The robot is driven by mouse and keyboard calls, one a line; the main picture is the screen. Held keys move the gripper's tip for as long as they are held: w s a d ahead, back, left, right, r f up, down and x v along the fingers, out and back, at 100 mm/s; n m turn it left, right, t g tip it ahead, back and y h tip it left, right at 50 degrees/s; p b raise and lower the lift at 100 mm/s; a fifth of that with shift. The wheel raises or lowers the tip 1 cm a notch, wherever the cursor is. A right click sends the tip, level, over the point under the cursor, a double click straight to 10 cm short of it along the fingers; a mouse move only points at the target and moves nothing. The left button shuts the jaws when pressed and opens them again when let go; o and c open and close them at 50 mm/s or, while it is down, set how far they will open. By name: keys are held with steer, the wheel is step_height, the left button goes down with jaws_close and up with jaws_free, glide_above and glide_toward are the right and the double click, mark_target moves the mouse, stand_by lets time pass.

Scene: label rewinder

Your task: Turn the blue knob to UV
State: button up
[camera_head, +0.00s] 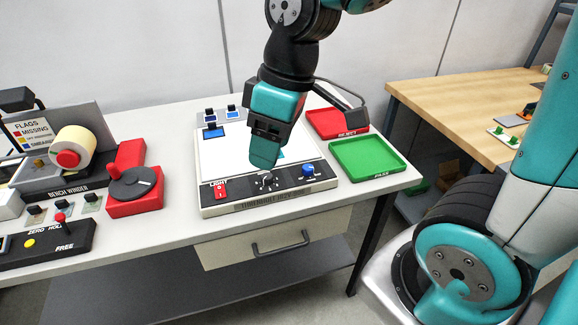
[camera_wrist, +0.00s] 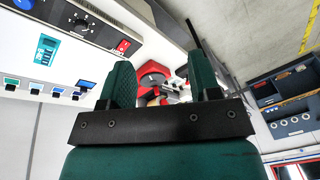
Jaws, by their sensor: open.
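The blue knob (camera_head: 308,170) sits at the right end of the dark front panel of the white light box (camera_head: 215,155). A blue part at the top left corner of the wrist view (camera_wrist: 24,3) appears to be the same knob, cut by the frame edge. The markings around it are too small to read, so I cannot tell its setting. My gripper (camera_head: 264,158) is above the panel, left of the blue knob and apart from it. In the wrist view my gripper's two teal fingers (camera_wrist: 160,84) are spread, with nothing held between them.
A black dial (camera_head: 266,181) and a red LIGHT switch (camera_head: 221,190) share the panel. A green tray (camera_head: 400,170) and a red tray (camera_head: 352,130) lie to the right. The red-based bench winder (camera_head: 135,205) stands left. A drawer handle (camera_head: 281,244) sticks out below.

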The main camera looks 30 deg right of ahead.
steer(key=w+d+f+n+h+p, duration=0.1)
steer(key=w+d+f+h, duration=0.1)
steer(key=w+d, duration=0.7)
steer(key=n+h+p, duration=0.1)
steer(key=n, duration=0.1)
glide_toward(308, 167)
steer(key=shift+g, duration=0.3)
steer(key=f+p, duration=0.1)
steer(key=f, duration=0.1)
steer(key=f+p, duration=0.1)
steer(key=f, duration=0.2)
steer(key=f+p, duration=0.1)
steer(key=f, duration=0.2)
steer(key=shift+w, duration=0.3)
steer(key=shift+f, duration=0.65)
steer(key=c, duration=0.9)
